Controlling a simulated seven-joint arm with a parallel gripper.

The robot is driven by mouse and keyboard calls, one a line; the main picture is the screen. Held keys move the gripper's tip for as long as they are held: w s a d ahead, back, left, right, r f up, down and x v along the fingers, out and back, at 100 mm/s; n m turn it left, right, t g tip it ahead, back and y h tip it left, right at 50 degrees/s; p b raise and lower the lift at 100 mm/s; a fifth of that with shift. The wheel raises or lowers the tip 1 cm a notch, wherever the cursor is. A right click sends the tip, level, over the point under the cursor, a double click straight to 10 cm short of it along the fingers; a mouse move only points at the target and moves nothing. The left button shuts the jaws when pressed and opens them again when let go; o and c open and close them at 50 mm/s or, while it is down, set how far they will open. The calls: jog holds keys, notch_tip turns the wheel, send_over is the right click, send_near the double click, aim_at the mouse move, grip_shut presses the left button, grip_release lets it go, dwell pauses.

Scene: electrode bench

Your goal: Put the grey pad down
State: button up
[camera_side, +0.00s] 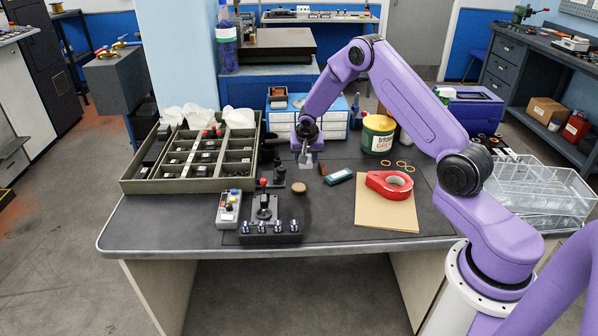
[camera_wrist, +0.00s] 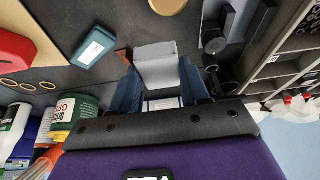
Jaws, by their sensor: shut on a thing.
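The grey pad (camera_wrist: 156,62) is a light grey block, between the two blue fingers of my gripper (camera_wrist: 160,88) in the wrist view. My gripper is shut on it. In the side view my gripper (camera_side: 305,156) points down over the back middle of the dark bench top (camera_side: 165,222), right of the compartment tray. The pad is very small there, and I cannot tell whether it touches the bench.
A compartment tray (camera_side: 133,187) stands to the left, with dark fixtures beside it.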

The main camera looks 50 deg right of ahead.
send_over(299, 177)
jog(key=f, duration=0.3)
jog(key=a+f, duration=0.1)
jog(key=f, duration=0.1)
jog(key=shift+s, duration=0.4)
jog(key=shift+f, duration=1.55)
jog(key=shift+f, duration=0.15)
jog(key=o, duration=0.7)
jog(key=shift+o, duration=0.2)
